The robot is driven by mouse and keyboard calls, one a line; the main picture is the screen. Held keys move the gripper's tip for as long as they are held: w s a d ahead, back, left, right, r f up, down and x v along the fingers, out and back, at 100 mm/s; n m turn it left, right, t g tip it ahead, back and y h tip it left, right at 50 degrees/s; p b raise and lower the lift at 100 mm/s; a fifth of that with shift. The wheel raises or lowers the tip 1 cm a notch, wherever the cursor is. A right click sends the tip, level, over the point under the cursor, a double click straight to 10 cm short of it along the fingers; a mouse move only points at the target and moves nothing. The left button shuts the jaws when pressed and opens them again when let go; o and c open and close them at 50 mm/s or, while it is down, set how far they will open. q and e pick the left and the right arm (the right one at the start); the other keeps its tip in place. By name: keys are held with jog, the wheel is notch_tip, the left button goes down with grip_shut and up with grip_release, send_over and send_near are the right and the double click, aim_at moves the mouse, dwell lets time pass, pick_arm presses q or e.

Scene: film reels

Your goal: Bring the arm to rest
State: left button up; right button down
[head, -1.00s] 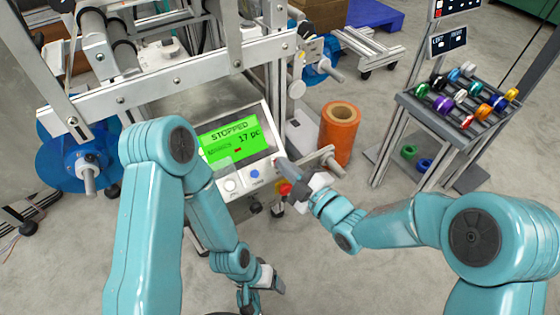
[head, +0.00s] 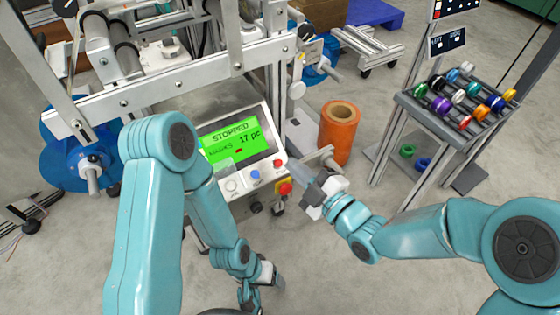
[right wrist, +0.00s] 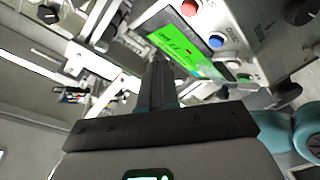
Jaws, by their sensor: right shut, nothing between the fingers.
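My right gripper (head: 302,176) is shut and empty, just right of the control panel (head: 203,139) of the machine. In the right wrist view its closed fingers (right wrist: 158,82) reach up toward the panel, apart from anything held. The panel's green screen (head: 234,139) reads "STOPPED" and "17 pc". Below the screen are a white, a blue and a red button, with a red knob (head: 285,188) at the corner. My left gripper (head: 270,276) hangs low at the bottom of the head view, and its fingers are too small to judge.
An orange roll (head: 339,135) stands on the floor behind my right gripper. A rack (head: 402,98) with several coloured reels stands at the right. A blue reel (head: 70,165) is on the machine's left.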

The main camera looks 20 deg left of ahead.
dwell(0.4)
jog(key=w+d+f+m+t+h, duration=0.1)
jog(key=w+d+f+m+h, duration=0.1)
jog(key=d+f+m+h, duration=1.15)
jog(key=s+d+f+m+g+y, duration=0.3)
jog(key=s+d+f, duration=0.4)
jog(key=d+f, duration=0.4)
jog(key=s+f+m+g+h, duration=0.1)
jog(key=s+f+m+g, duration=0.25)
jog(key=s, duration=0.25)
jog(key=s+f+m+g, duration=0.2)
jog(key=s+m+g, duration=0.1)
jog(key=s+m, duration=0.25)
pick_arm(q)
notch_tip(320, 180, up, 33)
jog(key=s+d+p, duration=0.1)
jog(key=p, duration=3.2)
jog(key=shift+s+m+g+p, duration=0.15)
jog(key=shift+m+g+p, duration=0.15)
jog(key=shift+p, duration=0.05)
pick_arm(e)
notch_tip(320, 180, up, 34)
jog(key=s, duration=0.2)
jog(key=shift+a+f+n, duration=0.25)
jog(key=shift+a+n, duration=0.15)
jog(key=shift+n, duration=0.05)
jog(key=shift+w+f, duration=0.1)
